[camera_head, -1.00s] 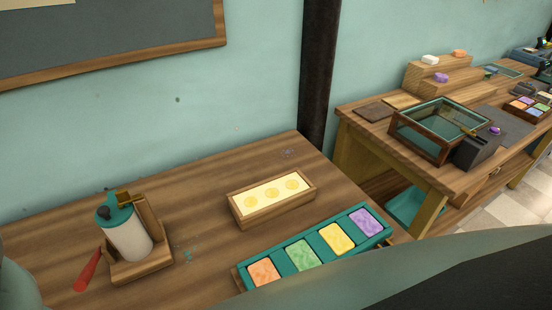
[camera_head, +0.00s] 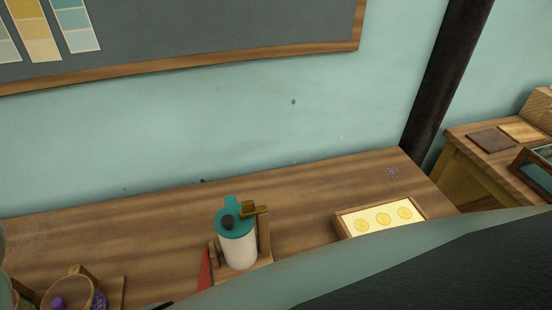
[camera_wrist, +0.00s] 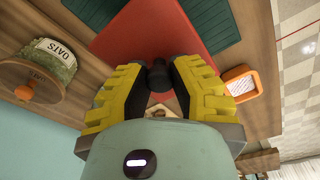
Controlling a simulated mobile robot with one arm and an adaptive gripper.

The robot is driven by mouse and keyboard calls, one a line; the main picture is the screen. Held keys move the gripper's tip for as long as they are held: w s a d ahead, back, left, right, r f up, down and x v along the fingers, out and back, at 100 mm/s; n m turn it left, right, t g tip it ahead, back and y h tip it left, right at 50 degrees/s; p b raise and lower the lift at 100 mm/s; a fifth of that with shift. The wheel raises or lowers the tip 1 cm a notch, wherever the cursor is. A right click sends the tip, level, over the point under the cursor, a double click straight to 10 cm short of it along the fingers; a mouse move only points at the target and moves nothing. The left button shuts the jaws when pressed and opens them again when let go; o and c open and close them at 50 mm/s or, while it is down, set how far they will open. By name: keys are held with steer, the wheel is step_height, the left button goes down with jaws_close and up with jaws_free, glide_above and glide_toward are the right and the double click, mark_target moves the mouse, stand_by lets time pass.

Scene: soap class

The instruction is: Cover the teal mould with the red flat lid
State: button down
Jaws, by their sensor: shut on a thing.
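The red flat lid (camera_wrist: 152,32) is in the wrist view, with a dark knob (camera_wrist: 158,76) at its near side. My gripper (camera_wrist: 159,72) has its yellow fingers shut on this knob. A dark teal ribbed thing (camera_wrist: 78,12) shows at the upper left of the lid and again at its upper right (camera_wrist: 211,20). The lid hides its middle, and I cannot tell whether it is the teal mould or whether the lid touches it.
In the wrist view, an oats jar (camera_wrist: 48,62) stands left and an orange-framed pale block (camera_wrist: 240,84) lies right. In the head view, a teal-topped white canister (camera_head: 238,246) stands in a wooden holder, left of a wooden box with yellow rounds (camera_head: 383,217). The table behind them is mostly clear.

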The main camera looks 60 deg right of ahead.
steer(key=shift+s+f+b, duration=0.1)
steer(key=shift+f+b, duration=0.7)
steer(key=shift+f, duration=0.95)
steer(key=shift+f+b, duration=0.7)
steer(key=shift+f, duration=0.5)
steer(key=shift+f, duration=0.25)
steer(key=shift+c, duration=1.4)
jaws_free()
steer(key=shift+r, duration=0.15)
steer(key=shift+r+p, duration=1.5)
steer(key=shift+r, duration=1.95)
